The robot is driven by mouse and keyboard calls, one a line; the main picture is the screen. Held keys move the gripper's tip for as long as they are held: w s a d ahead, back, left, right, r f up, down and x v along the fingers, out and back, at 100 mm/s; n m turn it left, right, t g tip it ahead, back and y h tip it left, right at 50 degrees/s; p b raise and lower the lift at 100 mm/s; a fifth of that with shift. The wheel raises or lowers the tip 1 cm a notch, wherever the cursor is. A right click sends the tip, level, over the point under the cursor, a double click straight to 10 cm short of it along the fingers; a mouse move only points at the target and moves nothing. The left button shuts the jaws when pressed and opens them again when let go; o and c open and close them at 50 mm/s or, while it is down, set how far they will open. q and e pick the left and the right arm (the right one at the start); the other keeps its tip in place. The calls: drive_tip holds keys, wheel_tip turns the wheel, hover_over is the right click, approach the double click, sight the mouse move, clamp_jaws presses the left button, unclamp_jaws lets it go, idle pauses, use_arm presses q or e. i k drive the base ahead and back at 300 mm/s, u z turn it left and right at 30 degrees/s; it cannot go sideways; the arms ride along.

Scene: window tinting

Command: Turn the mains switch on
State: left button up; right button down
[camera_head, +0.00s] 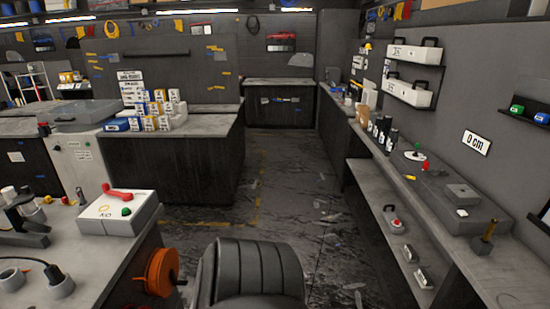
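I cannot tell for certain which thing is the mains switch. A white box (119,213) on the left front bench has a red handle (124,194) lying across its top, a green button (126,211) and a small label I cannot read. On the right bench, a round white base (414,156) carries a small dark knob, with a red piece (425,168) close by. A small device with a red top (396,225) stands on the shelf below that bench. Neither of my grippers is in view.
A black padded seat back (250,272) stands at the bottom middle, beside an orange reel (162,271) on the left bench's side. A littered floor aisle (290,180) runs between the benches. Stacked boxes (155,108) stand on the middle counter. A grey block (462,207) lies on the right bench.

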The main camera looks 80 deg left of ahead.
sight(128, 197)
drive_tip(key=u, duration=2.3)
drive_tip(key=i, duration=2.55)
drive_tip(key=u, duration=3.45)
drive_tip(key=i, duration=1)
drive_tip(key=z, duration=0.05)
